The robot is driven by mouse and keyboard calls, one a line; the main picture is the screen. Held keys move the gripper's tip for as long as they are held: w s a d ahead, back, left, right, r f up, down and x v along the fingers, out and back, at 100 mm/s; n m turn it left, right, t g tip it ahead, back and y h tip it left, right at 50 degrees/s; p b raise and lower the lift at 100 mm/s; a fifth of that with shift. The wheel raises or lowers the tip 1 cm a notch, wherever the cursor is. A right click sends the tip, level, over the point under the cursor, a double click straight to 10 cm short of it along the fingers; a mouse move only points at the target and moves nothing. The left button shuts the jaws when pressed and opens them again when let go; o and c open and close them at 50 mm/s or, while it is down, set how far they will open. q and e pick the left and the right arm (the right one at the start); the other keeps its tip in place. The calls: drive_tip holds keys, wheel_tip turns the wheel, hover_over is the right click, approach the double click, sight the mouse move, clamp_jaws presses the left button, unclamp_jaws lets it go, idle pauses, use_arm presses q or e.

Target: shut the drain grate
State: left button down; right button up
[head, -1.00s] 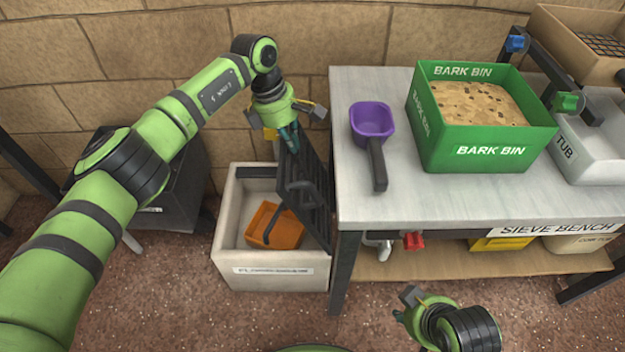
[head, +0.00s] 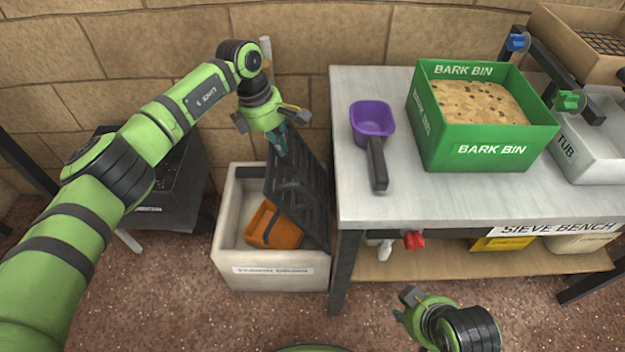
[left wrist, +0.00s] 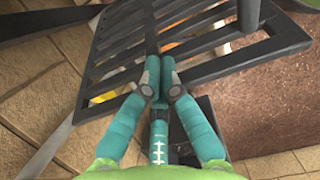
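The drain grate (head: 298,195) is a dark slatted lid on the right side of a pale box (head: 228,225). It stands tilted, leaning left over the box, partly open. My left gripper (head: 281,150) is at the grate's upper edge. In the left wrist view its teal fingertips (left wrist: 160,82) are together against the grate's bars (left wrist: 125,45); I see nothing clearly gripped between them. My right gripper (head: 405,305) is low in front of the bench, away from the grate; its finger opening is unclear.
An orange container (head: 273,226) lies inside the box, partly behind the grate. The sieve bench (head: 440,200) stands close on the right, with a purple scoop (head: 371,120) and a green bark bin (head: 490,153). A dark bin (head: 175,195) stands left.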

use_arm(q)
drive_tip(key=shift+a+f+b, duration=0.1)
drive_tip(key=shift+a+f, duration=0.2)
drive_tip(key=shift+a, duration=0.35)
drive_tip(key=shift+a+f+b, duration=0.15)
drive_tip(key=shift+a+f, duration=0.15)
drive_tip(key=shift+a, duration=0.35)
drive_tip(key=shift+a+f+b, duration=0.1)
drive_tip(key=shift+a+f, duration=0.2)
drive_tip(key=shift+a, duration=0.35)
drive_tip(key=shift+a+f+b, duration=0.65)
drive_tip(key=shift+a+f, duration=0.25)
drive_tip(key=shift+a, duration=0.3)
drive_tip(key=shift+a+f+b, duration=0.6)
drive_tip(key=shift+a+f, duration=0.3)
drive_tip(key=shift+a, duration=0.3)
drive_tip(key=shift+a+f+b, duration=1.85)
drive_tip(key=shift+a+f, duration=0.15)
drive_tip(key=shift+f, duration=0.2)
